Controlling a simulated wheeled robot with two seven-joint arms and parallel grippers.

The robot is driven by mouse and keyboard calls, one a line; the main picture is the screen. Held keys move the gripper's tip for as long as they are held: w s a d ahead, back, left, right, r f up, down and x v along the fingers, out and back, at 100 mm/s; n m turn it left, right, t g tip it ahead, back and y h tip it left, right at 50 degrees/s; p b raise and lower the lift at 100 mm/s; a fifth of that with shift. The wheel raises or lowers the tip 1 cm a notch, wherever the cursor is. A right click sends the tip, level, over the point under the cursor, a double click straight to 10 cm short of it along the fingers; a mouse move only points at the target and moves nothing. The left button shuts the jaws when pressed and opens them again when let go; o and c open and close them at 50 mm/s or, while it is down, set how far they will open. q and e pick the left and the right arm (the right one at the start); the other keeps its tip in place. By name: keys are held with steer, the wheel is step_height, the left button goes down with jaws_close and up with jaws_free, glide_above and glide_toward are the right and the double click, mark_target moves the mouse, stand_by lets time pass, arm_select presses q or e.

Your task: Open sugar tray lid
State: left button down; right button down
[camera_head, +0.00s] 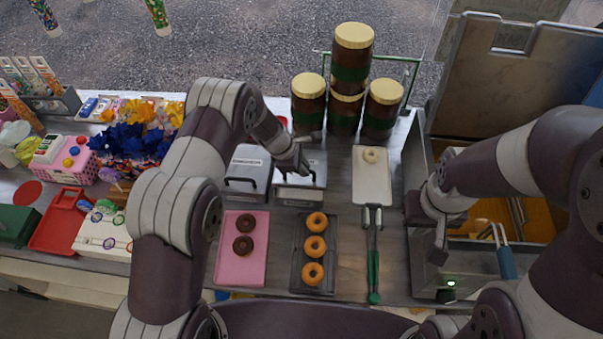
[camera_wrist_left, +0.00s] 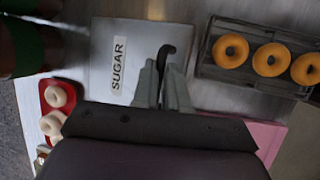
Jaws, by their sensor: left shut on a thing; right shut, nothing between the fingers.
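The sugar tray (camera_head: 298,195) is a grey metal box in the middle of the counter, partly hidden by my left arm. Its lid (camera_wrist_left: 138,35) carries a white "SUGAR" label (camera_wrist_left: 118,64) in the left wrist view. My left gripper (camera_wrist_left: 166,68) is shut on the dark lid handle (camera_wrist_left: 168,50); it also shows over the tray in the head view (camera_head: 303,172). The lid looks flat; I cannot tell whether it is raised. My right gripper (camera_head: 438,240) is shut and empty beside the fryer's left edge.
A similar lidded tray (camera_head: 247,168) stands just left. Stacked jars (camera_head: 348,95) stand behind. In front are a pink tray (camera_head: 228,270) with chocolate doughnuts and a dark rack (camera_head: 328,270) with plain ones. Tongs (camera_head: 373,260) lie right. The fryer (camera_head: 420,270) is at far right.

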arm_select(q)
steer(key=w+r, duration=0.2)
steer(key=r, duration=0.1)
steer(key=shift+w+p, duration=0.25)
steer(key=shift+p, duration=0.1)
steer(key=shift+w+a+r, duration=0.1)
steer(key=shift+w+r, duration=0.55)
steer(key=shift+w, duration=0.35)
